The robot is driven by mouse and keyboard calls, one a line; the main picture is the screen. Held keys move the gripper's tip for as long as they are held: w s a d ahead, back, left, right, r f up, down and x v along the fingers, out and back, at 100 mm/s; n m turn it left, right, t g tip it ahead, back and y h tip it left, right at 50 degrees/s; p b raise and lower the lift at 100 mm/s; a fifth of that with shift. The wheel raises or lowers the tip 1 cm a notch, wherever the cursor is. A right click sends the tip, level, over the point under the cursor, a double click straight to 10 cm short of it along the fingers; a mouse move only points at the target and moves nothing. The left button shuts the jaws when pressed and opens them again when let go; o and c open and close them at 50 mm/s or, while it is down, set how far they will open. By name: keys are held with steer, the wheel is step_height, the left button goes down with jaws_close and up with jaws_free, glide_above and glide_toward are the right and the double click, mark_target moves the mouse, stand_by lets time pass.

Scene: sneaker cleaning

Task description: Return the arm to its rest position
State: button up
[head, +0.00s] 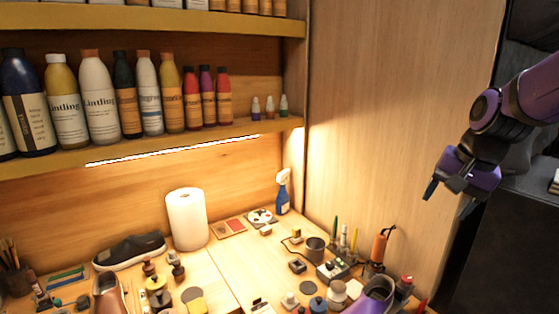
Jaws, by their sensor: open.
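My gripper (450,200) hangs from my purple and black arm at the right of the head view. Its two dark fingers point down and stand apart, with nothing between them. It is in the air above and to the right of the workbench, clear of the bench objects. Part of my arm runs out of the picture at the right edge.
Bottles line the shelf (230,131). A dark cabinet (510,245) stands below my arm.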

steer(key=s+a+r+n+t+h, duration=0.1)
steer(key=s+r+n, duration=0.2)
steer(key=s, duration=0.5)
steer(key=s+r+n+t, duration=0.1)
steer(key=s+n, duration=0.3)
steer(key=s, duration=0.5)
steer(key=shift+s+a+r+h, duration=0.25)
steer(key=shift+a+r+h, duration=0.15)
steer(key=shift+r, duration=0.5)
